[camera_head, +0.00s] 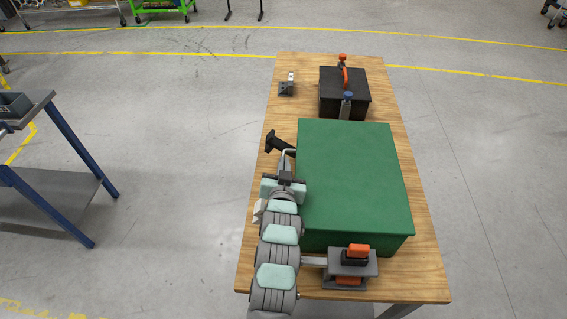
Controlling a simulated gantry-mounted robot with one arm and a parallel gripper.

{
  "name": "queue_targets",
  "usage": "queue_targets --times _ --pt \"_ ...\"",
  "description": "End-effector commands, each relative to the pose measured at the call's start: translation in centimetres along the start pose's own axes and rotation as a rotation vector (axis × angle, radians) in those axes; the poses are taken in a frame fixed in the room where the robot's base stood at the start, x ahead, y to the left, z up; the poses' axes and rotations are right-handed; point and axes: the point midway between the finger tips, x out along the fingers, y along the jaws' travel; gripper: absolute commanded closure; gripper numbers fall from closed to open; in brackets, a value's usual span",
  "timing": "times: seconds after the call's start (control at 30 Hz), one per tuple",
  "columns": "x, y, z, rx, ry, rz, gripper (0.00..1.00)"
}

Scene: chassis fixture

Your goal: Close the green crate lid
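The green crate (352,241) stands on the wooden table. Its flat green lid (355,175) lies over the top and looks level; no open gap shows along the front edge. The left edge is partly hidden by my arm. My gripper (287,178) is at the end of my arm, beside the left edge of the crate. Its fingers are too small and covered to tell whether they are open or shut, or whether they touch the lid.
A black box (343,95) with an orange handle stands behind the crate. A black-handled item (277,142) lies at the table's left edge. A small metal bracket (287,87) is at the back left. A grey block with orange parts (350,262) is in front of the crate.

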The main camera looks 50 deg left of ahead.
Motion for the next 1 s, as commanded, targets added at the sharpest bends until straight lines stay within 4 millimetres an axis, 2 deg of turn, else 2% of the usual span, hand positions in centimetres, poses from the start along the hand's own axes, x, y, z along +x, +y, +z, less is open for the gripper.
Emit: queue_targets --times 0.17,0.27,0.53,0.73,1.0 --pt "-1.1 0.1 -4.1 -0.002 0.018 0.003 1.0" --pt "-3.4 0.2 -3.3 -0.001 0.017 0.004 1.0" --pt "-8.8 0.1 -3.7 -0.002 0.024 0.003 1.0" --pt "-10.5 0.1 -3.9 -0.002 0.02 0.002 1.0" --pt "-10.9 0.1 -3.8 -0.002 0.024 0.001 1.0"
